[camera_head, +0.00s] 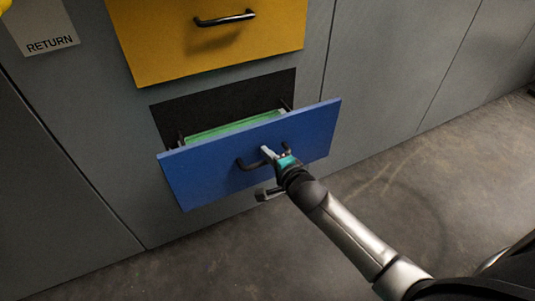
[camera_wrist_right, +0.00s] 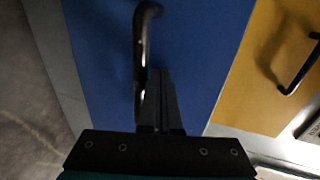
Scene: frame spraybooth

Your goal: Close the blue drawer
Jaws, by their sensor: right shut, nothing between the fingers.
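The blue drawer (camera_head: 205,175) is partly open in the head view. Its front stands out from the cabinet, and a strip of its green inside shows behind the top edge. A dark bar handle (camera_head: 251,164) is on its front. My right gripper (camera_head: 268,153) is shut and empty, at the drawer front next to the handle. In the right wrist view the shut fingers (camera_wrist_right: 160,85) point at the blue front (camera_wrist_right: 205,50), close beside the dark handle (camera_wrist_right: 141,45). I cannot tell whether they touch it. My left gripper is not in view.
A yellow drawer (camera_head: 170,45) with a dark handle is above the blue one. Grey cabinet panels (camera_head: 375,70) surround both, with a "RETURN" label (camera_head: 50,43) at the upper left. The concrete floor (camera_head: 450,190) at the right is clear.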

